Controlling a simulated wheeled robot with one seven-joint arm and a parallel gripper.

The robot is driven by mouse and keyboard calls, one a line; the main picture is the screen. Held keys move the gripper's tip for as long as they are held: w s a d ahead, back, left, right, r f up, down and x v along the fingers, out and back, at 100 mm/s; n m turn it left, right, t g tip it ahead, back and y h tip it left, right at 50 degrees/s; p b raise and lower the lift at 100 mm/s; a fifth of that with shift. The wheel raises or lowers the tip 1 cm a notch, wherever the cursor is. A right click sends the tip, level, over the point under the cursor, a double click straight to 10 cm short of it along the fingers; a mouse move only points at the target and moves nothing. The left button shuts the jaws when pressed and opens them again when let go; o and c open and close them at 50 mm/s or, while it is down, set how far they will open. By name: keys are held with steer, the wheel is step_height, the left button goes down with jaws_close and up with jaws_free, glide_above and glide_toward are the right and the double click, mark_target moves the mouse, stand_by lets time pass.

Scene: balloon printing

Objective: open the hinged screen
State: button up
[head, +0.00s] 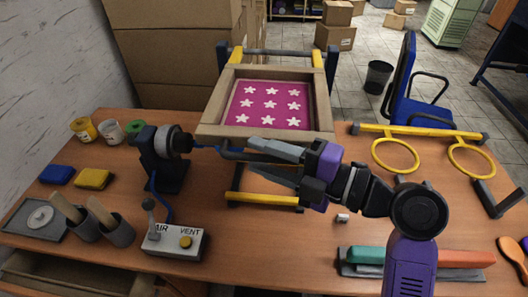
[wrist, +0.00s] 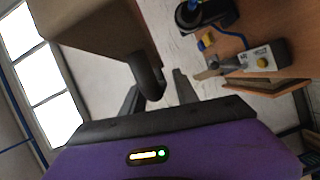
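The hinged screen (head: 318,100) is a wooden frame around a magenta panel with white stars, at the middle back of the table in the head view. Its wooden frame also shows at the upper left of the wrist view (wrist: 95,28). A dark rounded handle (wrist: 150,82) sticks out from its near edge; part of it shows in the head view (head: 231,154). My gripper (head: 251,156) is open just in front of the near edge, its fingers apart. In the wrist view the handle lies between the fingers, without clear contact. The screen's exact tilt is hard to tell.
A yellow base (head: 262,198) lies below the screen. A control box with lever (head: 176,241) and a black nozzle stand (head: 165,165) are at left. Yellow rings (head: 396,171) and a teal-handled tool (head: 370,255) are at right. The front middle table is mostly clear.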

jaws_close()
stand_by(1.4)
